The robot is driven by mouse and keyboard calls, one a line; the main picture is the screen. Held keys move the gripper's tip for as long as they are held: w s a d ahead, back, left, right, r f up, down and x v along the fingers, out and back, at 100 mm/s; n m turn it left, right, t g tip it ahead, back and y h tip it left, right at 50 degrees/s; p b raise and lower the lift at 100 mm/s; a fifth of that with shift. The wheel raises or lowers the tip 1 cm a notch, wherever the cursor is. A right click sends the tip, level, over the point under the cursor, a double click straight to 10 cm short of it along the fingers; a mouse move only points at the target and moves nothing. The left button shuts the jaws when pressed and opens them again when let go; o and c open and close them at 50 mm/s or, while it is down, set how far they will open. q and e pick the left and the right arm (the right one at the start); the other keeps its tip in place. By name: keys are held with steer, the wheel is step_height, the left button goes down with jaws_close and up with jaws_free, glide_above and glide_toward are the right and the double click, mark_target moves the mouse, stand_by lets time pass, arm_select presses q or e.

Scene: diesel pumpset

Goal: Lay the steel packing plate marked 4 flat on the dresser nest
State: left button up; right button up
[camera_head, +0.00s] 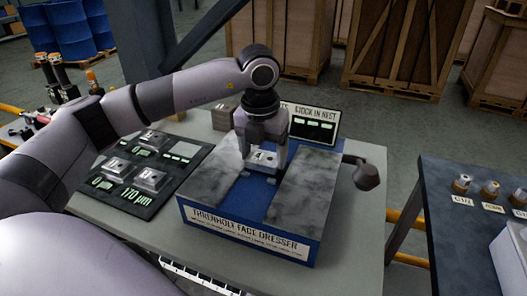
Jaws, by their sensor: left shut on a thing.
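The steel plate marked 4 (266,155) is a small bright block in the jaws of my left gripper (262,162). The gripper points down and is shut on the plate. It stands over the blue middle channel of the dresser (250,238), between two mottled grey slabs. The plate looks roughly level. The fingers partly hide the nest (258,188), and I cannot tell whether the plate touches it. My right gripper is not in view.
A dark board (184,177) left of the dresser holds three similar plates and lit micrometre readouts. A display (313,125) headed "STOCK IN NEST" stands behind the dresser. A dark-knobbed lever (368,176) sticks out at its right. Another table (455,215) is further right.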

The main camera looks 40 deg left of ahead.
arm_select(q)
steer(key=shift+f, duration=0.25)
steer(key=o, duration=1.4)
steer(key=r, duration=0.7)
steer(key=shift+s+d+r+b, duration=0.1)
steer(key=shift+s+d+b, duration=0.05)
steer(key=shift+s+b, duration=0.25)
steer(key=shift+r, duration=0.1)
step_height(320, 180, up, 6)
steer(key=p, duration=0.4)
steer(key=shift+p, duration=0.4)
